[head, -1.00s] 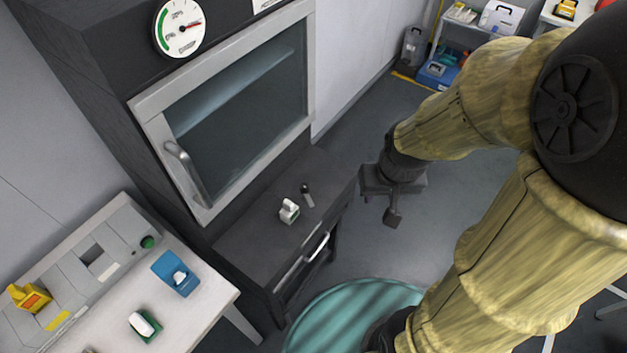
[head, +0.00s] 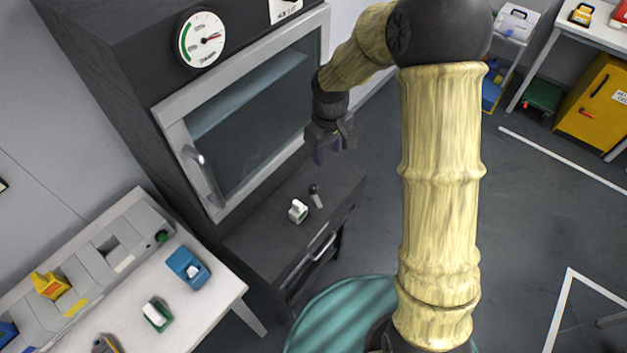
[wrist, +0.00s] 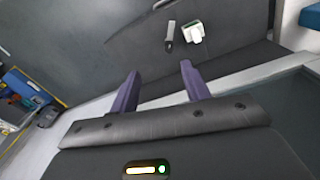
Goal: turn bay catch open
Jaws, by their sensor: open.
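A small lever-like piece (head: 316,196), dark at one end and light grey along its body, is on the dark bench top in front of the glass-doored cabinet. It may be the bay catch; no label shows. In the wrist view the same piece (wrist: 169,36) is beyond my fingertips, near the top. My gripper (head: 326,156) is above the bench's far right end, apart from the piece. In the wrist view its two purple fingers (wrist: 158,82) are spread with nothing between them.
A white-and-green block (head: 298,211) sits beside the lever piece. The cabinet's glass door (head: 252,115) is shut, with a bar handle (head: 203,176). A drawer handle (head: 319,250) juts from the bench front. A white table (head: 213,297) with coloured items is at lower left.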

